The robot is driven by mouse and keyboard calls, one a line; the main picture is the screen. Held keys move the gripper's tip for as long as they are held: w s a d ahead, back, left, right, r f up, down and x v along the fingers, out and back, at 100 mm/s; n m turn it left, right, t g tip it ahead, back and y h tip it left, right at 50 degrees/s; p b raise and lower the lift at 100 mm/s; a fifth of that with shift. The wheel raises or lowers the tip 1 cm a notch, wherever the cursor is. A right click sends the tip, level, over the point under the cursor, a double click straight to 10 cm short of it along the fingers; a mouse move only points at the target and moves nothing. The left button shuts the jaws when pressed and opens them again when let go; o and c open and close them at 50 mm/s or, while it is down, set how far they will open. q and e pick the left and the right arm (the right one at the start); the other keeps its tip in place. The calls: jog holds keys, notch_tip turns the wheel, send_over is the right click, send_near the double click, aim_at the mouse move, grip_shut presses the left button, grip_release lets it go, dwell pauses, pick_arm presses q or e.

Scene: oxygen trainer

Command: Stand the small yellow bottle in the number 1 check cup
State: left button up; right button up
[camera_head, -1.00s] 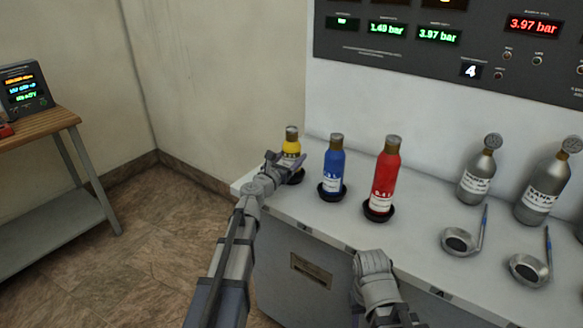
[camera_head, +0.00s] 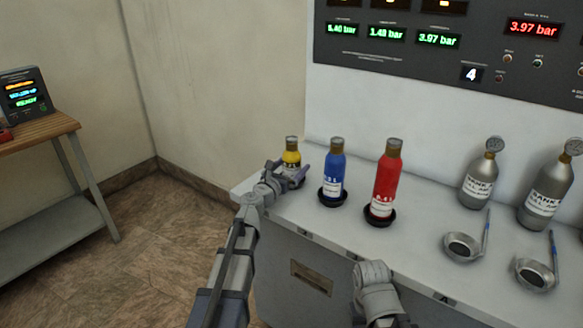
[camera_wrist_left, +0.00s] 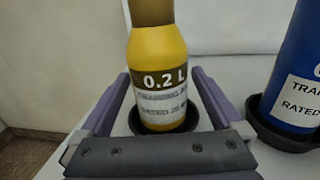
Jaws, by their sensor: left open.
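The small yellow bottle (camera_head: 291,158), labelled 0.2 L, stands upright in a dark round holder at the left end of the bench. It fills the middle of the left wrist view (camera_wrist_left: 160,62), with the holder's black rim (camera_wrist_left: 192,117) around its base. My left gripper (camera_head: 288,172) is open, with one purple finger on each side of the bottle; a gap shows beside the bottle in the wrist view. Two metal cups with upright rods, a nearer-left one (camera_head: 462,246) and a right one (camera_head: 533,274), stand on the bench; I cannot read a number on either.
A blue bottle (camera_head: 336,170) stands close to the right of the yellow one, then a taller red bottle (camera_head: 387,178), both in dark holders. Two grey gauge-topped cylinders (camera_head: 480,180) (camera_head: 546,198) stand farther right. Bare bench top lies between the red bottle and the cups.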

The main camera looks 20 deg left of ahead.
pick_arm(q)
jog(key=shift+r, duration=0.2)
jog(key=v, duration=1.2)
